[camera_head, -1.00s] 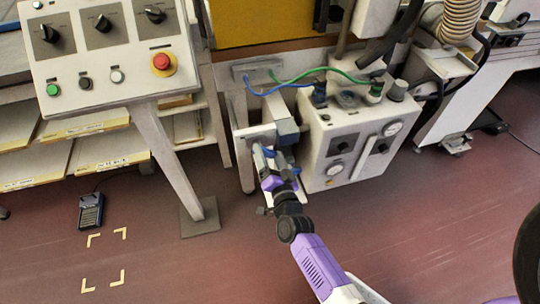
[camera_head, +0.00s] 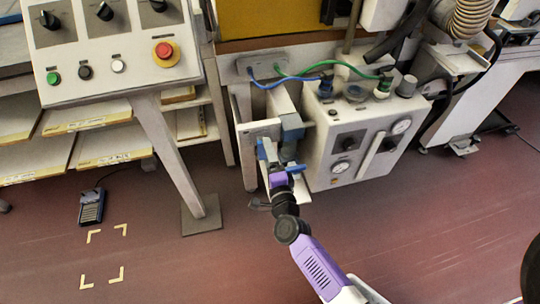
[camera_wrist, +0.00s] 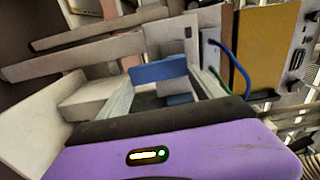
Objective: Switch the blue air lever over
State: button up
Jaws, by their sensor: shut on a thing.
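The blue air lever (camera_wrist: 158,70) shows between the two pale fingers of my gripper (camera_wrist: 163,88) in the wrist view. The fingers are shut on it. In the head view my gripper (camera_head: 276,166) is at the small valve beside the white control box, at the end of my purple arm. Blue parts show around the fingers there, and the gripper partly hides the lever and its pivot. I cannot tell the lever's exact angle.
The white control box (camera_head: 345,155) with gauges stands just right of my gripper. Blue and green hoses (camera_head: 300,79) run above it. A button panel (camera_head: 105,50) on a slanted leg (camera_head: 165,150) is at the left.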

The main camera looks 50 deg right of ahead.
jog(key=shift+f+m, duration=0.15)
jog(key=shift+m, duration=0.15)
dwell(0.4)
jog(key=o, duration=2.1)
jog(key=v, duration=0.7)
jog(key=shift+s+a+b, duration=0.25)
jog(key=shift+s+b, duration=0.05)
jog(key=shift+s, duration=0.05)
